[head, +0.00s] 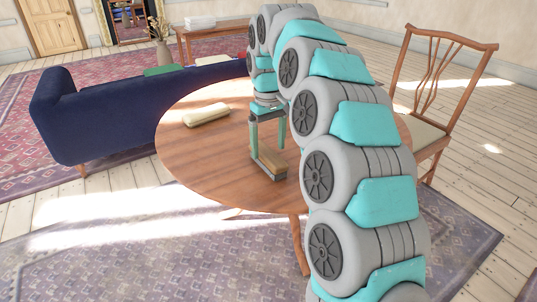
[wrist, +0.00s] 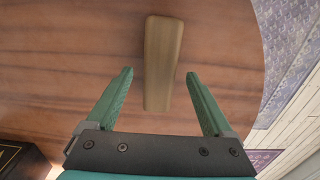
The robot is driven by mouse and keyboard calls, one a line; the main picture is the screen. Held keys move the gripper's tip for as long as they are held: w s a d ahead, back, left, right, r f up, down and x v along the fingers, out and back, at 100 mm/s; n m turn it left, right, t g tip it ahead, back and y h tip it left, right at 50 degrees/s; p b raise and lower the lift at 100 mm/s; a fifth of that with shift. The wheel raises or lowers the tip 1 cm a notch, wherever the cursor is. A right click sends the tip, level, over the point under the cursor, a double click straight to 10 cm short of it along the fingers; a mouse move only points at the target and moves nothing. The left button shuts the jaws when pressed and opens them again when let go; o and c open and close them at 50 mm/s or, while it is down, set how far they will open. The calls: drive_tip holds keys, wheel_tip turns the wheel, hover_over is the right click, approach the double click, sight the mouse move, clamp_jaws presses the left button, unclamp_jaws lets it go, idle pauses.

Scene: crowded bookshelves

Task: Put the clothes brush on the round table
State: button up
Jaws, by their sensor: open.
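The clothes brush (head: 270,164), a long wooden block, lies on the round table (head: 195,150) near its front edge. In the wrist view the brush (wrist: 162,55) shows its plain wooden back, lengthwise to the picture. My gripper (head: 267,150) is open and empty just above the brush. In the wrist view its fingertips (wrist: 160,73) stand apart on either side of the brush's near end, with a gap on both sides. Any bristles underneath are hidden in the wrist view.
A cream, roll-shaped object (head: 206,115) lies on the table's left part. A dark blue sofa (head: 110,115) stands behind on the left, a wooden chair (head: 432,95) on the right. A black, gold-edged thing (wrist: 18,165) shows at the wrist view's lower left corner. The table's left front is clear.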

sight(269, 153)
wheel_tip(269, 153, up, 8)
drive_tip(key=p, duration=0.2)
drive_tip(key=shift+p, duration=0.3)
drive_tip(key=s+d+f+m+g, duration=0.1)
drive_tip(key=s+d+f, duration=0.1)
drive_tip(key=s+d, duration=0.55)
drive_tip(key=s+d+f+m, duration=0.15)
drive_tip(key=s+d, duration=0.25)
drive_tip(key=s, duration=0.7)
drive_tip(key=s+d+f+m, duration=0.2)
drive_tip(key=s+f, duration=0.3)
drive_tip(key=s, duration=0.6)
drive_tip(key=s+d+f+m, duration=0.2)
drive_tip(key=s+f, duration=0.4)
drive_tip(key=s, duration=0.5)
drive_tip(key=shift+s+d+g, duration=0.2)
drive_tip(key=shift+d+g, duration=0.2)
drive_tip(key=shift+d, duration=0.45)
